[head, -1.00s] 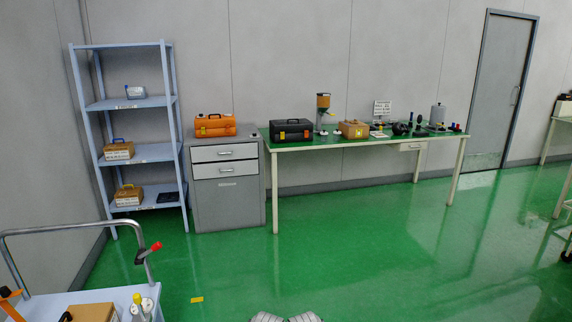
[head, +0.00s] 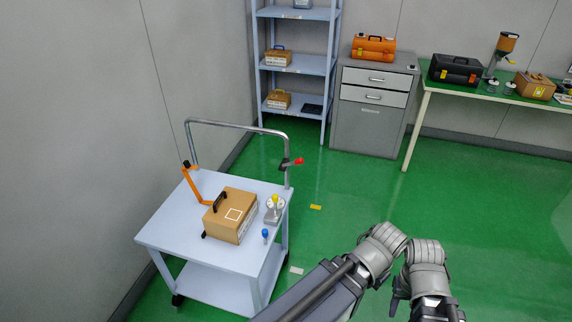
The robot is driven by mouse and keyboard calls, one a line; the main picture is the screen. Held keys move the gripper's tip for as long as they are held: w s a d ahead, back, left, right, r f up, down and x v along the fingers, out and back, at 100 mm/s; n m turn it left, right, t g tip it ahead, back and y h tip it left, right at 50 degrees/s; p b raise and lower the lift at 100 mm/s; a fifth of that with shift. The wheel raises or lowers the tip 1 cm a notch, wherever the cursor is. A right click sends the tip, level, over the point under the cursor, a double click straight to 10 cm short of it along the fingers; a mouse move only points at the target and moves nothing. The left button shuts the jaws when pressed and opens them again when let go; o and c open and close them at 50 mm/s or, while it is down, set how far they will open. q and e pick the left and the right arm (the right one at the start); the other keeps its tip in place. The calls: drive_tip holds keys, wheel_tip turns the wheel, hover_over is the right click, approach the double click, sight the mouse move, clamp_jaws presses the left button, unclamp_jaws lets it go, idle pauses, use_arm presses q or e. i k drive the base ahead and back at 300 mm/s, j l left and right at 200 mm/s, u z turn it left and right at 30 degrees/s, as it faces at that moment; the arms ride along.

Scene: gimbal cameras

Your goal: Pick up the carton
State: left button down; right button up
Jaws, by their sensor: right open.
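A brown carton (head: 240,222) with a black handle, a white square outline on top and a label on its side lies on the pale blue cart (head: 172,232) at the left. My right arm comes in from the bottom, and my right gripper (head: 408,294) is low at the bottom right, partly cut off by the picture edge. It is open, well to the right of the cart and apart from the carton. Nothing shows between its jaws. My left gripper is not in view.
The cart also bears an orange clamp-like tool (head: 194,186), a small scale-like device (head: 274,208) and a blue-topped item (head: 265,235). A bent rail (head: 232,125) rises at its far side. Similar brown boxes stand on the shelf rack (head: 290,64) and green table (head: 485,92).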

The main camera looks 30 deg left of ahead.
sight(229, 218)
drive_tip(key=u, duration=1.55)
